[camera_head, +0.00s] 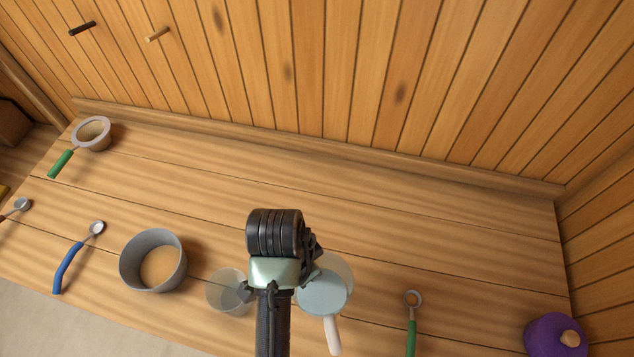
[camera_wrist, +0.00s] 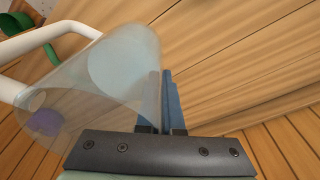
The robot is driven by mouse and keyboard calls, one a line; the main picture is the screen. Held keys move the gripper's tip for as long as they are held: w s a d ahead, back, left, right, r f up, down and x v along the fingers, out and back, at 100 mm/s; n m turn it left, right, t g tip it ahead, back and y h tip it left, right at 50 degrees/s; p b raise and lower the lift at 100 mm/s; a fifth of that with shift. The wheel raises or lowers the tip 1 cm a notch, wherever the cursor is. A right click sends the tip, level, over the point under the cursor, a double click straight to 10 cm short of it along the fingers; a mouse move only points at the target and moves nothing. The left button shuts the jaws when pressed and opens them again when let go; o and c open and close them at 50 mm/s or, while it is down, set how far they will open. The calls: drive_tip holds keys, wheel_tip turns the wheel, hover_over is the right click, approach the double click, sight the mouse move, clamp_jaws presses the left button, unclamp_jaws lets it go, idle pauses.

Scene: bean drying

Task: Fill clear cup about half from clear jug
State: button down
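The clear jug (camera_head: 338,268) is just right of my gripper in the head view, with its pale handle (camera_head: 333,336) pointing down the picture. A pale blue disc, apparently liquid, shows in it. In the wrist view the jug (camera_wrist: 90,85) fills the left side, handle at left. My gripper (camera_wrist: 167,80) has its fingers close together at the jug's wall, one seen through it; it looks shut on that wall. The clear cup (camera_head: 222,293) stands on the table left of my gripper, its right edge partly covered. I cannot tell whether it holds anything.
A grey bowl (camera_head: 135,262) with tan contents stands left of the cup. A blue-handled spoon (camera_head: 68,268), a green-handled sieve (camera_head: 92,133), a green-handled spoon (camera_head: 411,325) and a purple pot (camera_head: 540,338) are around. The table's back right is clear; wooden walls bound it.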

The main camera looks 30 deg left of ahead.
drive_tip(key=shift+f+p, duration=1.1)
drive_tip(key=shift+f, duration=3.15)
drive_tip(key=c, duration=1.1)
unclamp_jaws()
drive_tip(key=shift+o, duration=0.2)
drive_tip(key=shift+f, duration=0.15)
drive_tip(key=shift+f+b, duration=0.2)
drive_tip(key=shift+b, duration=0.25)
drive_tip(key=r, duration=0.4)
drive_tip(key=s+r+b, duration=0.1)
drive_tip(key=r, duration=0.3)
drive_tip(key=s+r, duration=0.1)
drive_tip(key=r, duration=0.4)
drive_tip(key=shift+s+a, duration=0.1)
